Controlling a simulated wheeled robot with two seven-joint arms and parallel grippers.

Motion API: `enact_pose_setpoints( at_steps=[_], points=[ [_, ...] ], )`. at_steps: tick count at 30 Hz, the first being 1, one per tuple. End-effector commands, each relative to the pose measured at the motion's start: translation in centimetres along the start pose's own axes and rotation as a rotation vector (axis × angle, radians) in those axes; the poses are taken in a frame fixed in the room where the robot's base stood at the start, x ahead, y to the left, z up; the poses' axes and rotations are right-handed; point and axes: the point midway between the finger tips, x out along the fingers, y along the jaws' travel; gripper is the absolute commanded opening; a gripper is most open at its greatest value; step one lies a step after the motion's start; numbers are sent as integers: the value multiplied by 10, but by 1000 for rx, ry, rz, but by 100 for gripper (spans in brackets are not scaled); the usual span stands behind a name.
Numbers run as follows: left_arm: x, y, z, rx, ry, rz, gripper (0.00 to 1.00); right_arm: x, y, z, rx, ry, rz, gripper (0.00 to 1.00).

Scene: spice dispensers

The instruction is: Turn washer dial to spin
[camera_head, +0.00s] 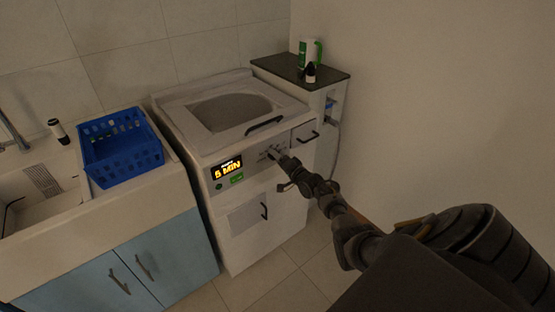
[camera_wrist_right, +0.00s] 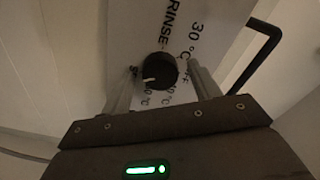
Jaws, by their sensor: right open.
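The white washer (camera_head: 258,225) stands in the middle of the head view, with a lit display (camera_head: 228,170) reading "5 MIN" on its front panel. The round black dial (camera_wrist_right: 159,70) shows in the right wrist view, with a white pointer mark at its lower left. Labels such as "RINSE" and "30°C" are printed around it. My right gripper (camera_wrist_right: 162,88) is open, with one finger on each side of the dial; I cannot tell if they touch it. In the head view my right gripper (camera_head: 276,155) is at the panel and hides the dial. My left gripper is not in view.
A blue basket (camera_head: 121,148) sits on the counter at left. A dark-topped cabinet (camera_head: 300,72) with a green-and-white bottle (camera_head: 309,52) stands at right.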

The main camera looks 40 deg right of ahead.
Motion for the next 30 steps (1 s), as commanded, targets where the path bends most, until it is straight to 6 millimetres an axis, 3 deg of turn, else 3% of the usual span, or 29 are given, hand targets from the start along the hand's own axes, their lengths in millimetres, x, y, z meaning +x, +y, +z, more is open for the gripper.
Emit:
enact_pose_setpoints(
  at_steps=[7, 21, 30],
  points=[
    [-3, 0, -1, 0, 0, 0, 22, -14, 0, 0, -1, 0, 2, 62],
    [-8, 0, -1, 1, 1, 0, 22, -97, 1, 0, 0, 0, 1, 62],
    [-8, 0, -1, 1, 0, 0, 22, -108, 0, 0, 0, 0, 0, 62]
  ],
)
